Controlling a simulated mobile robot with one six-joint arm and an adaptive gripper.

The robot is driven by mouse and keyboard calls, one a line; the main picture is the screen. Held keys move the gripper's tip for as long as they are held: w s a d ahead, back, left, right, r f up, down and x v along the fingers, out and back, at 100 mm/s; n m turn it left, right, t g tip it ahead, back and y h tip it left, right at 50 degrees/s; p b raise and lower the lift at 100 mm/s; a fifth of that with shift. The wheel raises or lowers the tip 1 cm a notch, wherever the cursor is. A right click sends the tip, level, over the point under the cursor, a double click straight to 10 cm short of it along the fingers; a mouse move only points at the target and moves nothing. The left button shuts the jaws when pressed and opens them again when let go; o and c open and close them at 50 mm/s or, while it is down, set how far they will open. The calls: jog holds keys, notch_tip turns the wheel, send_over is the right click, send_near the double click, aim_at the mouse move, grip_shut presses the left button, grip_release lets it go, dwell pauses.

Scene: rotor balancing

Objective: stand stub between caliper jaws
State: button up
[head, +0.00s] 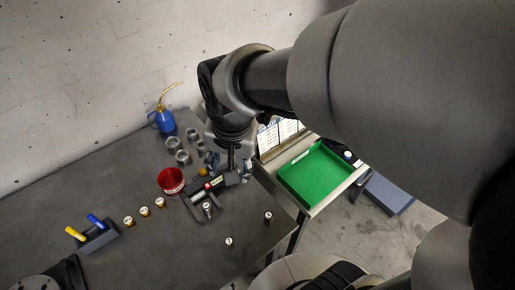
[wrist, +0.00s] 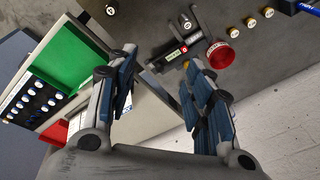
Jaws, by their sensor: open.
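The caliper (head: 213,186) lies on the dark bench, with its jaws toward the bench front. It also shows in the wrist view (wrist: 176,54). A small metal stub with a pale top (head: 208,208) stands upright at the jaws and appears to be between them; whether the jaws touch it I cannot tell. The same stub shows in the wrist view (wrist: 186,22). My gripper (wrist: 160,60) is open, with nothing between its fingers. In the head view it hangs above the caliper's right end, its fingertips partly hidden.
Two more stubs stand nearer the bench front (head: 228,242) (head: 268,217). A red dish (head: 171,180), metal rings (head: 173,143) and several brass pieces (head: 145,211) are to the left. A blue oil can (head: 165,121) stands behind. A green tray (head: 316,176) is off to the right.

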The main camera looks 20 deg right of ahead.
jog(key=s+d+r+n+t, duration=0.1)
jog(key=s+d+r+n, duration=0.1)
jog(key=s, duration=0.4)
jog(key=s+d+r+n+t, duration=0.1)
jog(key=s+d+r+n, duration=0.1)
jog(key=s+r+n, duration=0.1)
jog(key=s+n, duration=0.1)
jog(key=s, duration=0.1)
jog(key=shift+s+d+n, duration=0.3)
jog(key=shift+s, duration=0.05)
